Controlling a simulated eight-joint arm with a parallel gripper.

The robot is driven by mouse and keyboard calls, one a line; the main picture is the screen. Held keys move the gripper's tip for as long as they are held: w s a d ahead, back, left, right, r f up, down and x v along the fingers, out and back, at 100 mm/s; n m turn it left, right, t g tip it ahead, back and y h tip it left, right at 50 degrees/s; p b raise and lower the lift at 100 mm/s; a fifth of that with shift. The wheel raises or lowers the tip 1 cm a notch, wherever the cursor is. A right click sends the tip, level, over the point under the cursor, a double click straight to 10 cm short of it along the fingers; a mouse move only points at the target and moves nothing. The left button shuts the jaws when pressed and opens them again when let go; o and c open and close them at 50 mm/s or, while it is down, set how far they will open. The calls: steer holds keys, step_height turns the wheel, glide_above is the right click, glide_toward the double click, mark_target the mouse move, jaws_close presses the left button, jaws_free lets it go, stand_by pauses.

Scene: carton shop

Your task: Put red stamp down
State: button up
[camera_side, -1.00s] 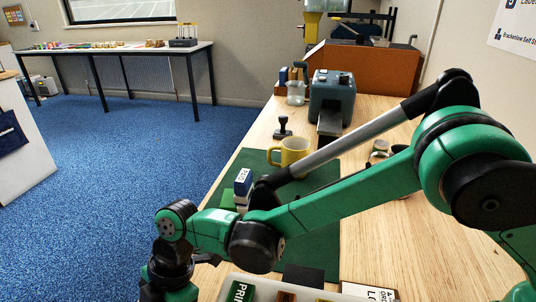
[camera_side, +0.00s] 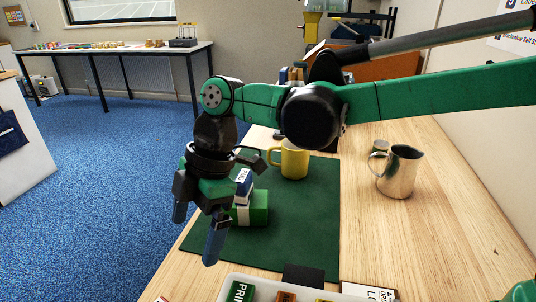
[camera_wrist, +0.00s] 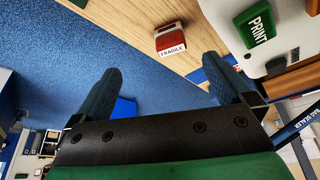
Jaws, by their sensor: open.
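The red stamp (camera_wrist: 170,42), a red block with a white strip reading FRAGILE, rests on the bare wooden table near its edge in the wrist view. My gripper (camera_wrist: 160,88) is open, its two dark blue fingers apart with nothing held between them. The stamp is beyond the fingertips and clear of them. In the side view my gripper (camera_side: 197,232) hangs fingers down in the air, left of the green mat (camera_side: 300,235). Only a small red bit at the bottom edge there may be the stamp; I cannot tell.
A white tray (camera_side: 228,292) with labelled blocks stands at the front. A yellow mug (camera_side: 293,160) and a metal pitcher (camera_side: 397,172) stand further back.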

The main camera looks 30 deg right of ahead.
steer(key=s+d+m+t+h, duration=0.2)
steer(key=d+m+t, duration=0.2)
steer(key=d+m, duration=0.6)
steer(key=s+d+m+t+h, duration=0.2)
steer(key=d+m, duration=0.8)
steer(key=d, duration=0.5)
steer(key=shift+s+d+t, duration=0.35)
steer(key=shift+s+t, duration=0.45)
steer(key=shift+t, duration=0.1)
